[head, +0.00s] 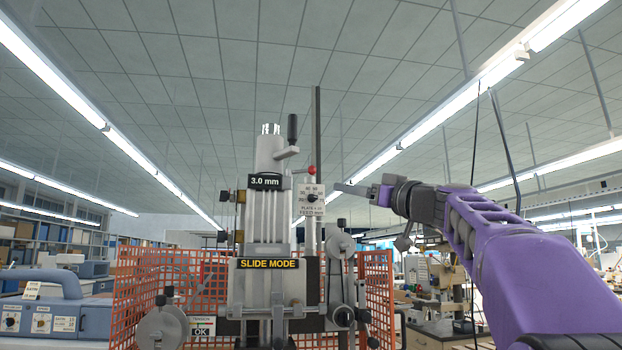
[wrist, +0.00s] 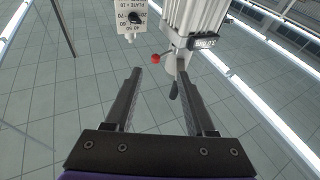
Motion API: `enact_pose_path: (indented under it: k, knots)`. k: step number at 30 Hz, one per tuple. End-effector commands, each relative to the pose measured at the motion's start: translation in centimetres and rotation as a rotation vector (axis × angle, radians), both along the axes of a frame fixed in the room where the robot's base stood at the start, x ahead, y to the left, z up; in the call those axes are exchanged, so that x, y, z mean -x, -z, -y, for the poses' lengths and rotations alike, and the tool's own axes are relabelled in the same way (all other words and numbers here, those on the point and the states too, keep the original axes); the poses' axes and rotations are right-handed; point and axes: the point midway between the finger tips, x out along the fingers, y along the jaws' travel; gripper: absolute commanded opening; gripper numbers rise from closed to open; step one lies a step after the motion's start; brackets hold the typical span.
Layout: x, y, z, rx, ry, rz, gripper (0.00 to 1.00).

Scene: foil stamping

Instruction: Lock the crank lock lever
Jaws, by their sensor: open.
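The stamping machine (head: 268,215) stands upright in the middle of the head view. A small lever with a red ball knob (head: 311,170) sits on its upper right side; I cannot tell for sure that it is the crank lock lever. A crank with a black handle (head: 292,127) rises above it. In the wrist view the red knob (wrist: 155,58) shows just beyond the fingertips, between their lines, with the black handle (wrist: 174,90) near the right finger. My gripper (head: 340,188) points left beside the machine, below and right of the red knob. In the wrist view my gripper (wrist: 157,75) is open and empty.
A dial plate (head: 312,200) hangs close to my fingertips, below the red knob. A vertical dark post (head: 317,120) stands behind. An orange mesh guard (head: 375,285) surrounds the machine's lower part. The air above my arm is free.

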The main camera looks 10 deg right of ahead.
Motion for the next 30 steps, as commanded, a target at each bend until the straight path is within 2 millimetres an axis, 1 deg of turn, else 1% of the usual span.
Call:
enact_pose_path:
  k: [1,5,8,10,14,21,30]
  knots:
    - [0.5,-0.4,0.7,-0.032,-0.014,0.019,0.55]
    - [1.1,-1.4,1.2,-0.083,-0.047,0.049,0.55]
    - [0.8,-1.8,1.1,-0.092,-0.054,0.054,0.55]
    - [0.2,-2.2,0.7,-0.092,-0.054,0.054,0.55]
    - [-1.7,-3.3,-0.4,-0.092,-0.055,0.053,0.55]
    - [-5.9,-5.5,-2.8,-0.093,-0.055,0.052,0.55]
    - [-10.2,-7.4,-5.2,-0.091,-0.052,0.051,0.55]
